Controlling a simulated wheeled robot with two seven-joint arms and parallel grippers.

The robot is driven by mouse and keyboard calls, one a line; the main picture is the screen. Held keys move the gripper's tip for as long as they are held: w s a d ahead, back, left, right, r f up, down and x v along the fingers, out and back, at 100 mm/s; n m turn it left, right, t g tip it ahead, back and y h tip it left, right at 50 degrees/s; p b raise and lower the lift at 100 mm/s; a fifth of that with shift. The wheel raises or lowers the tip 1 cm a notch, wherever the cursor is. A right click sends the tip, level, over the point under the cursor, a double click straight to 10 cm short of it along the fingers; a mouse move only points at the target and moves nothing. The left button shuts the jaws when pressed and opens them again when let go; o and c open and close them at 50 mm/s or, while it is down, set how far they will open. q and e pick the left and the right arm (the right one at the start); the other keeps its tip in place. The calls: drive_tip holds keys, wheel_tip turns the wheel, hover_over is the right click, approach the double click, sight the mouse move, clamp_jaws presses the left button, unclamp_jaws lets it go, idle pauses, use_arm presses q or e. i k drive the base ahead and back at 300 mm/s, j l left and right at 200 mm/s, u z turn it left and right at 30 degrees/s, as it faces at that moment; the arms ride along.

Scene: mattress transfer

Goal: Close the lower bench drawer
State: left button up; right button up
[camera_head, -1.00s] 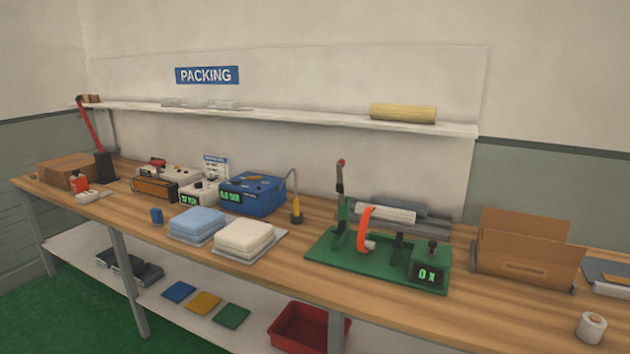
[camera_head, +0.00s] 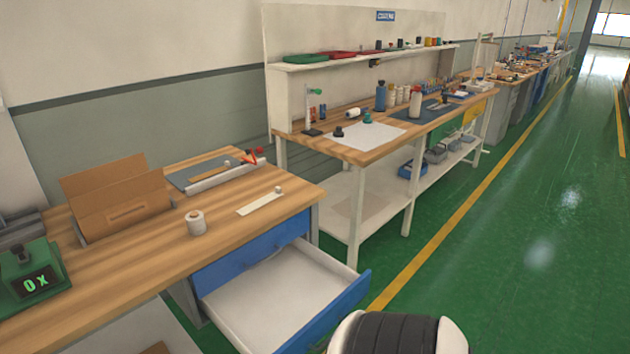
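The lower bench drawer (camera_head: 279,296) is pulled well out from under the right end of the wooden bench. It has a pale, empty-looking inside and a blue front, which faces right. Above it a blue upper drawer (camera_head: 250,247) sits flush in the bench. A rounded white and black part of my own body shows at the bottom edge, just right of the drawer front. Neither of my grippers is in the picture.
The wooden bench (camera_head: 154,242) bears a cardboard box (camera_head: 122,203), a white roll (camera_head: 196,222) and a green device (camera_head: 32,275). A second bench (camera_head: 372,150) stands beyond. Green floor (camera_head: 510,250) with a yellow line lies open at right.

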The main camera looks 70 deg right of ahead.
sight(286, 304)
drive_tip(key=z, duration=2.15)
drive_tip(key=i+j+u, duration=0.15)
drive_tip(key=i+j, duration=0.1)
drive_tip(key=i, duration=0.1)
